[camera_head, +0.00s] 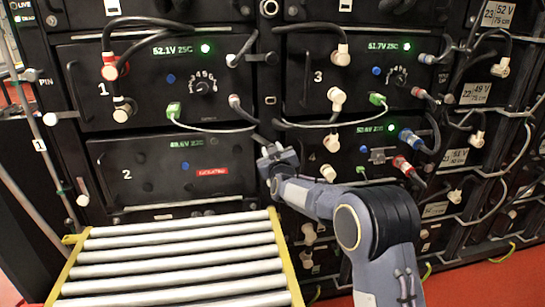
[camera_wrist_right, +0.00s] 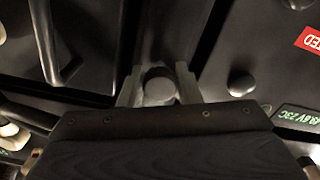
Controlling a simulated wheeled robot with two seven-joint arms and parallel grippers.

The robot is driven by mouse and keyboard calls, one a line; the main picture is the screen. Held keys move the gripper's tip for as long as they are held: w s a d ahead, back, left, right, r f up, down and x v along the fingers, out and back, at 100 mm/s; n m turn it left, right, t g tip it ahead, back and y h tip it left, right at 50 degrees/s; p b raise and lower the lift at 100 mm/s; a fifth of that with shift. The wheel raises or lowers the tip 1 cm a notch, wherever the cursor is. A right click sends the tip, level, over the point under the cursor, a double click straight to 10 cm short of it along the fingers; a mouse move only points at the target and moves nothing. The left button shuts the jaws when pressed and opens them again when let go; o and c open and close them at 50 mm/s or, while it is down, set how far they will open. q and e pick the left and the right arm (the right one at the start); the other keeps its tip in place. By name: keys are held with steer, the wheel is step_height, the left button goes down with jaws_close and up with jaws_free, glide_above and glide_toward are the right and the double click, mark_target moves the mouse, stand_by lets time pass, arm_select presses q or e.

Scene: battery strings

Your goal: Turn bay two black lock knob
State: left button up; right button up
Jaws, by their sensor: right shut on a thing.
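The bay two module (camera_head: 150,165) is a black box marked 2, with a green readout and a red label on its front. My right gripper (camera_head: 273,158) is at the right end of this front. In the right wrist view, my right gripper (camera_wrist_right: 159,88) has one finger on each side of a round black knob (camera_wrist_right: 158,84) and is shut on it. In the head view the gripper and wrist hide this knob, and its turn angle cannot be told. My left gripper is in neither view.
A roller table (camera_head: 170,228) with yellow side rails stands in front of bay two. Modules with cables surround it: bay one (camera_head: 140,90) above, bay three (camera_head: 300,95) upper right. The wrist view shows a black handle (camera_wrist_right: 50,50) and another round knob (camera_wrist_right: 240,86).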

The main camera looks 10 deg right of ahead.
steer(key=m+b, duration=0.2)
steer(key=m, duration=0.3)
steer(key=shift+f+m, duration=0.15)
steer(key=shift+m, duration=0.15)
steer(key=m+b, duration=0.1)
steer(key=m, duration=0.3)
steer(key=shift+a+m+b, duration=0.1)
steer(key=shift+m+b, duration=0.25)
steer(key=shift+m, duration=0.05)
steer(key=o, duration=1)
steer(key=shift+c, duration=0.2)
steer(key=shift+s, duration=0.1)
steer(key=s, duration=0.7)
steer(key=shift+s, duration=0.3)
